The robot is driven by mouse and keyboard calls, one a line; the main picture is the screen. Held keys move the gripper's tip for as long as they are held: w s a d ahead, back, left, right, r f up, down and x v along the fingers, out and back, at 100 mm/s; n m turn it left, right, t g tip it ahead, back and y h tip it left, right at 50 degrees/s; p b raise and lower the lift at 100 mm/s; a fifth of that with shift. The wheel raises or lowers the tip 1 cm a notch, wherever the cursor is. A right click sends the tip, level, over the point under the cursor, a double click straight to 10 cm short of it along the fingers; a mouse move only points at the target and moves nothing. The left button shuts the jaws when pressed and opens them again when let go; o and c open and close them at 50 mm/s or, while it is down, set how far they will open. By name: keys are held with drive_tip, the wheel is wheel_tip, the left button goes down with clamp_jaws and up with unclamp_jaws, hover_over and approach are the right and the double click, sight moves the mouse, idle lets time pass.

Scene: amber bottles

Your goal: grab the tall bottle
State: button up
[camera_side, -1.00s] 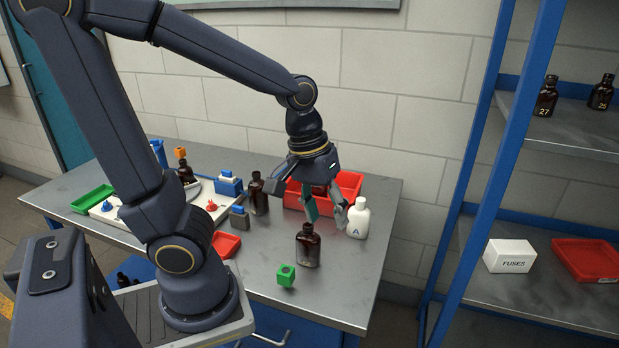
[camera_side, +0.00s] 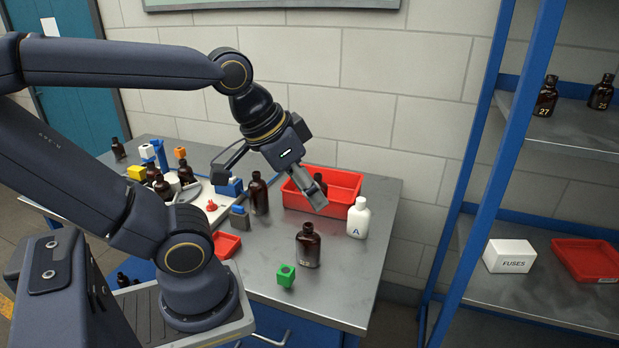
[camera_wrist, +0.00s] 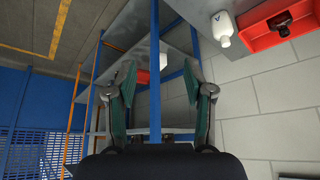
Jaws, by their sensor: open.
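Several amber bottles stand on the metal bench. One slim dark amber bottle (camera_side: 258,196), which looks the tallest, stands left of the red bin. Another amber bottle (camera_side: 308,247) stands nearer the front, and a further one (camera_side: 320,183) is in the bin, partly hidden by my gripper. My gripper (camera_side: 310,192) is tilted, in the air in front of the red bin, apart from the bottles. In the wrist view its two fingers (camera_wrist: 159,75) are spread with nothing between them. That view shows the bottle in the bin (camera_wrist: 284,23) but not the slim one.
A red bin (camera_side: 345,184) and a white bottle marked A (camera_side: 358,218) are at the back right. A green block (camera_side: 286,275) lies near the front. A small red tray (camera_side: 226,244) and blue-grey clamp-like pieces crowd the left. A shelf rack (camera_side: 478,190) stands right.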

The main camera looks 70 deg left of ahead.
drive_tip(key=shift+o, duration=0.3)
drive_tip(key=o, duration=0.8)
